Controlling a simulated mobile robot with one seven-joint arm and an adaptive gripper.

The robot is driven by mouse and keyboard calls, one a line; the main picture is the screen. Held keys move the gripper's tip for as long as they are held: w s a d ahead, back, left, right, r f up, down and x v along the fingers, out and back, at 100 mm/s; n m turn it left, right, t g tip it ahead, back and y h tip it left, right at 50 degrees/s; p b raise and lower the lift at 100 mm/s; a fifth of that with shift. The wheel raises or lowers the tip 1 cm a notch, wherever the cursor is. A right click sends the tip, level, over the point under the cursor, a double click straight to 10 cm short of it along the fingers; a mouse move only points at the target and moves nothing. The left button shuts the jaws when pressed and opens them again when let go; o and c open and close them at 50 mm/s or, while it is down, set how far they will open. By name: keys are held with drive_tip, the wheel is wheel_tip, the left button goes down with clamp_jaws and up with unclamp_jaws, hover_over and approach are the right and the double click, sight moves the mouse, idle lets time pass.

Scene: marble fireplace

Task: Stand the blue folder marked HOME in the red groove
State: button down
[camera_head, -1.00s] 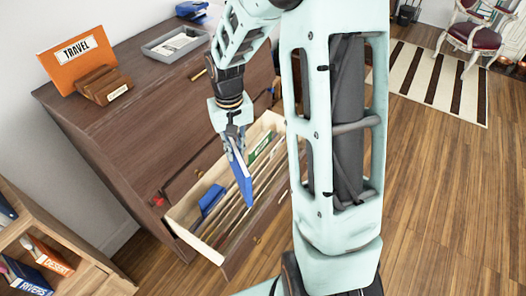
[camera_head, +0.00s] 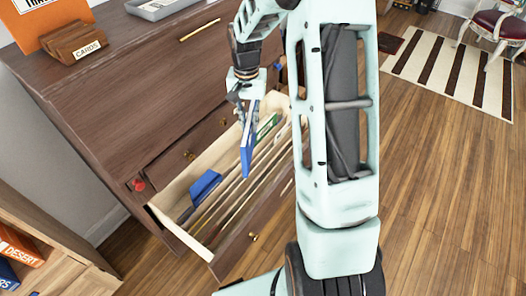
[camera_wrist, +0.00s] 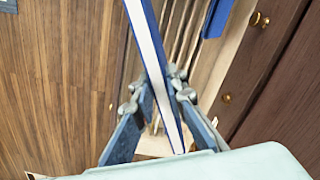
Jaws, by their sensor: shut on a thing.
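My gripper (camera_head: 241,99) is shut on a thin blue folder (camera_head: 246,150) and holds it over the open drawer (camera_head: 166,218). In the wrist view the folder (camera_wrist: 149,50) stands edge-on between the fingers (camera_wrist: 160,88), its pale edge facing the camera. The HOME marking cannot be read from here. Another blue folder (camera_head: 204,185) is in the left part of the drawer, and a green one (camera_head: 267,125) is near its far end. The drawer has several long, narrow dividers. I cannot make out a red groove; a small red item (camera_head: 138,184) shows on the cabinet front at left.
The dark wooden cabinet top (camera_head: 130,80) holds a card holder labelled CARDS (camera_head: 78,42), an orange folder (camera_head: 35,22) and a grey tray (camera_head: 160,8). A low shelf with books (camera_head: 20,245) stands at left. Wooden floor is open at right.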

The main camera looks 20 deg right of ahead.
drive_tip(key=w+d+f+m+b, duration=0.2)
drive_tip(key=f+b, duration=0.5)
drive_tip(key=f, duration=0.1)
drive_tip(key=w+d+f+m+b, duration=0.1)
drive_tip(key=w+d+f+b, duration=0.1)
drive_tip(key=f+b, duration=0.4)
drive_tip(key=w+d+f+m+b, duration=0.1)
drive_tip(key=d+f+m+b, duration=0.1)
drive_tip(key=f+b, duration=0.5)
wheel_tip(320, 180, down, 5)
drive_tip(key=shift+w+d+m+b, duration=0.3)
drive_tip(key=shift+w+d+b, duration=0.05)
drive_tip(key=shift+w, duration=0.05)
drive_tip(key=shift+f, duration=0.15)
drive_tip(key=shift+f+b, duration=0.35)
drive_tip(key=shift+f, duration=0.75)
drive_tip(key=shift+f+b, duration=0.45)
drive_tip(key=shift+f, duration=0.4)
idle(0.3)
